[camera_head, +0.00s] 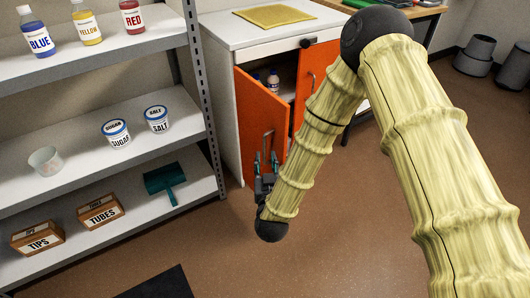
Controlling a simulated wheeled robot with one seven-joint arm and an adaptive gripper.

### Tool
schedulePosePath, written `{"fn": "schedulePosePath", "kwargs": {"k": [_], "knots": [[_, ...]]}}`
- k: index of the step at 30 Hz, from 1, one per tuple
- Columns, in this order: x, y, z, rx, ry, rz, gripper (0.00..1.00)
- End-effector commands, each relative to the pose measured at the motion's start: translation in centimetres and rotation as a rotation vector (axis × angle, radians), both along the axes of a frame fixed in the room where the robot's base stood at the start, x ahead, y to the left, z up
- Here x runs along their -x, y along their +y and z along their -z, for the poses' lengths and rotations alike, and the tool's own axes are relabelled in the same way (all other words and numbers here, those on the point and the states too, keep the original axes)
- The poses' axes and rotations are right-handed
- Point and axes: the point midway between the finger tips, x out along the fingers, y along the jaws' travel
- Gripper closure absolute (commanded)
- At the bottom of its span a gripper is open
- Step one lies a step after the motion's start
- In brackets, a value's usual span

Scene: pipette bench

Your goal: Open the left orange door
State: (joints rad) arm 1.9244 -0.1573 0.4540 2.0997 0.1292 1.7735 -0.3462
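The left orange door (256,118) of the white cabinet stands part-way open, swung outward from its left edge. Its pale vertical handle (267,138) is near the door's free edge. My gripper (266,160) is low in front of this door, at the handle's lower part. Its two fingers are spread apart, one on each side of the handle as seen here. I cannot tell whether they touch the door or handle. The right orange door (318,78) looks shut and is partly hidden behind my arm.
Bottles (273,79) show inside the cabinet through the gap. A grey shelf rack (200,85) with bottles, tubs and boxes stands close on the left. The brown floor (330,225) in front is mostly clear.

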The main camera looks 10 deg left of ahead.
Motion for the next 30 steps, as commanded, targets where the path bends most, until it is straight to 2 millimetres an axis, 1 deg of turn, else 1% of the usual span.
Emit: {"fn": "schedulePosePath", "kwargs": {"k": [1, 3, 6, 10, 15, 28, 30], "knots": [[0.9, -0.1, 0.1, 0.001, 0.003, -0.001, 0.68], [2.0, -0.3, 0.0, 0.000, 0.002, -0.001, 0.68], [3.2, -0.5, 0.1, 0.000, 0.002, -0.001, 0.68], [4.1, -0.7, 0.0, 0.000, 0.000, 0.000, 0.68], [4.6, -0.8, 0.0, 0.000, 0.000, 0.000, 0.68], [4.5, -0.8, 0.0, 0.000, 0.000, 0.000, 0.68], [4.6, -1.0, 0.3, 0.003, 0.010, -0.001, 0.68]]}}
